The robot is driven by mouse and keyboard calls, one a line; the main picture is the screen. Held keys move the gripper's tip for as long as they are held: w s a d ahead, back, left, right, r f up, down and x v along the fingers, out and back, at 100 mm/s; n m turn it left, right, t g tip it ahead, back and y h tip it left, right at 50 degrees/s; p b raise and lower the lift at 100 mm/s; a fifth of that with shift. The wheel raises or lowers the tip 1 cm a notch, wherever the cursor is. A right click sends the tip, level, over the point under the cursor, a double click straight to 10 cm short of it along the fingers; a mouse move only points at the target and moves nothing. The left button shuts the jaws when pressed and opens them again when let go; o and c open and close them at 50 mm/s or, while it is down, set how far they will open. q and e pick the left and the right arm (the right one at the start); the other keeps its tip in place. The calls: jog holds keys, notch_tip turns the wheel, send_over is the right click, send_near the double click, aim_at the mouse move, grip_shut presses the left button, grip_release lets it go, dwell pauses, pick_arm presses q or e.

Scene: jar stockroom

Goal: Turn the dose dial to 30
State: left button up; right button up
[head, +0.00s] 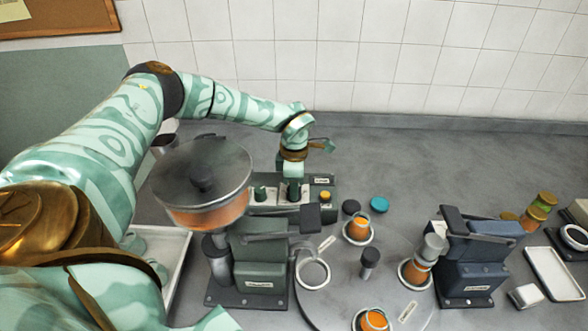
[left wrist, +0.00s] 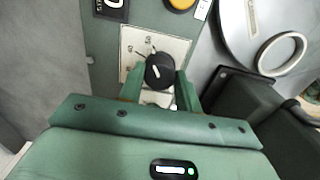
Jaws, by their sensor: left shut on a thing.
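The dose dial is a round black knob (left wrist: 160,70) with a white pointer mark, set on a cream scale plate (left wrist: 131,42) with small marks. The marks are too small to read surely, so I cannot tell the setting. In the head view the dial sits on a dark green control box (head: 318,208). My left gripper (head: 293,176) comes down on it from above. In the left wrist view its two green fingers (left wrist: 160,90) are shut on the knob, one on each side. My right gripper is not in view.
Left of the dial is another dark knob (head: 260,193); right is a yellow button (head: 325,196). A lidded hopper (head: 205,205) stands close by at front left. A blue-grey machine (head: 470,255), orange-filled jars (head: 358,230) and a white tray (head: 553,273) stand to the right. The back counter is clear.

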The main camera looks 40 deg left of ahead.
pick_arm(q)
jog(key=n+p, duration=0.2)
jog(key=p, duration=0.1)
jog(key=n+p, duration=0.3)
jog(key=shift+r+n, duration=0.2)
jog(key=shift+n, duration=0.1)
jog(key=shift+n+p, duration=0.9)
jog(key=shift+p, duration=0.05)
jog(key=n+p, duration=0.3)
jog(key=n, duration=0.1)
jog(key=shift+f+n+p, duration=0.15)
jog(key=shift+n+p, duration=1)
jog(key=shift+n, duration=0.85)
jog(key=o, duration=1)
